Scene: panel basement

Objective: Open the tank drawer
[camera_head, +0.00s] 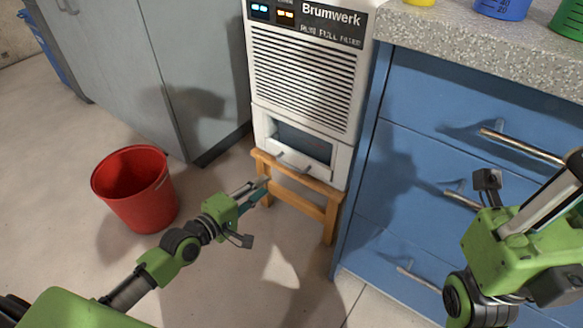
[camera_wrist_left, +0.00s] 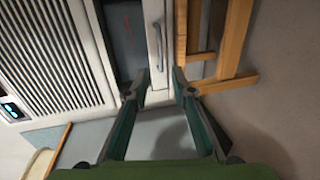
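The white Brumwerk unit (camera_head: 303,75) has a tank drawer (camera_head: 301,148) low on its front, with a dark window and a pale bar handle (camera_head: 294,163). The drawer looks shut. In the left wrist view the handle (camera_wrist_left: 157,46) shows just beyond my left gripper (camera_wrist_left: 160,82), roughly in line with the gap between its fingers. In the head view my left gripper (camera_head: 262,187) is by the wooden stool, below the handle. Its fingers are open and empty. My right gripper (camera_head: 545,205) is in front of the blue drawers; its fingers are not clear.
The unit stands on a wooden stool (camera_head: 300,200). A red bucket (camera_head: 136,188) stands on the floor to the left, by grey cabinets (camera_head: 160,60). Blue drawers (camera_head: 440,150) with metal handles flank the right, under a speckled counter (camera_head: 480,45). The floor in front is clear.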

